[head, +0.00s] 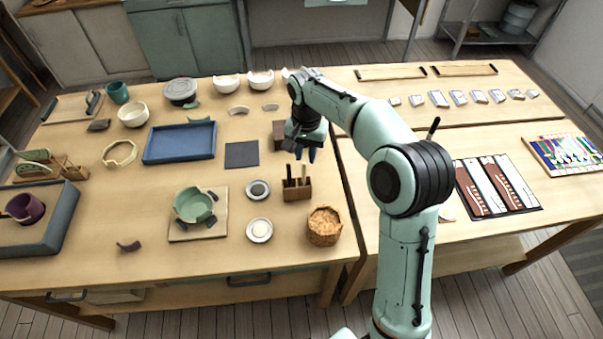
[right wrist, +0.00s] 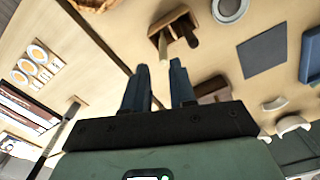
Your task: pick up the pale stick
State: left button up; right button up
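A brown wooden holder (head: 297,193) stands near the front right of the left table. A pale stick (head: 304,172) and a dark stick (head: 289,173) stand upright in it. In the right wrist view the holder (right wrist: 158,24) is ahead of the fingertips, with the pale stick (right wrist: 163,46) beside a darker one (right wrist: 190,38). My right gripper (head: 305,153) is just behind the holder in the head view. In the right wrist view its two blue fingers (right wrist: 160,82) are apart with nothing between them. My left gripper is not in view.
A woven basket (head: 324,226) and two small round dishes (head: 258,189) (head: 259,230) are near the holder. A dark square mat (head: 242,154) and a blue tray (head: 180,142) lie to its left. A brown block (head: 279,134) is by the gripper.

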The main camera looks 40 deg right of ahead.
aim_at(304, 182)
notch_tip(304, 182, down, 10)
jog(key=shift+w+a+r+b, duration=0.15)
jog(key=shift+r+b, duration=0.1)
jog(key=shift+b, duration=0.1)
jog(key=shift+c, duration=0.3)
grip_shut()
